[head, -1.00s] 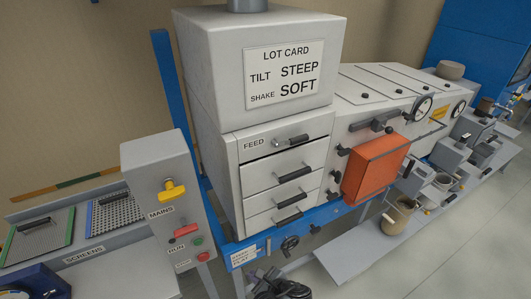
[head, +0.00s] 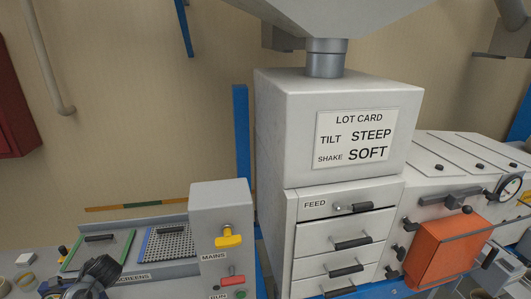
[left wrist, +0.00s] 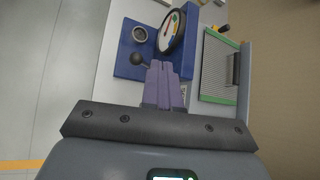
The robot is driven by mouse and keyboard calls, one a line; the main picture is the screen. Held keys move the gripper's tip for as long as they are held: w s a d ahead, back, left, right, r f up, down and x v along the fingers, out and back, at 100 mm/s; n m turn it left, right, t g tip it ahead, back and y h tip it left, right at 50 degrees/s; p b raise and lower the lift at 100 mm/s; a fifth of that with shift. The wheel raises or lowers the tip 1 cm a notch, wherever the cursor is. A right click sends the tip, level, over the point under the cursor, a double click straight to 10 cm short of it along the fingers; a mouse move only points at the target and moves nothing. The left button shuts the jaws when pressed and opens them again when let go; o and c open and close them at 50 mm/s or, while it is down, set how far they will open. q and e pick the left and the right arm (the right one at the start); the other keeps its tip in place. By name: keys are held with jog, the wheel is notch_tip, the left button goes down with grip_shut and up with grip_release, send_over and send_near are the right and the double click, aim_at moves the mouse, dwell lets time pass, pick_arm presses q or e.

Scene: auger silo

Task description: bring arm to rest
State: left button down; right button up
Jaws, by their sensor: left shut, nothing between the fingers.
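In the left wrist view my left gripper (left wrist: 166,82) has its two purple fingers together with nothing between them. It points toward a blue block that carries a round gauge (left wrist: 171,32) and a dark ball knob (left wrist: 138,60). I cannot tell how far the fingertips are from the block. In the head view a dark part of my left arm shows at the lower left, in front of the screens bench (head: 140,280); its fingers cannot be made out there. My right gripper is in neither view.
A green-framed screen (head: 97,248) and a blue-framed screen (head: 165,244) lie on the bench. Beside them stands a control box with a yellow mains switch (head: 229,236). The lot-card machine (head: 340,115) with feed drawers (head: 345,230) and an orange box (head: 447,252) are to the right.

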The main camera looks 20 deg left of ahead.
pick_arm(q)
jog(key=w+a+r+n+t, duration=0.15)
jog(key=a+r+n, duration=0.25)
jog(key=n, duration=0.7)
jog(key=s+d+f+m+t+h, duration=0.1)
jog(key=d+f, duration=0.5)
jog(key=d, duration=0.4)
jog(key=s+d+f+m+t+h, duration=0.1)
jog(key=s+d+f+h, duration=0.1)
jog(key=d+f, duration=0.55)
jog(key=s+d+f+h, duration=0.15)
jog(key=s+d, duration=0.25)
jog(key=d, duration=0.5)
jog(key=s+d+f+h, duration=0.1)
jog(key=s+d+h, duration=0.15)
jog(key=d, duration=0.65)
jog(key=s+d+r+t+h, duration=0.1)
jog(key=s+d+r+h, duration=0.25)
jog(key=s+d, duration=0.8)
notch_tip(320, 180, up, 10)
jog(key=w+d+p, duration=0.1)
jog(key=p, duration=0.8)
jog(key=shift+w+d+r, duration=0.15)
jog(key=shift+w+r, duration=0.05)
jog(key=shift+w, duration=0.15)
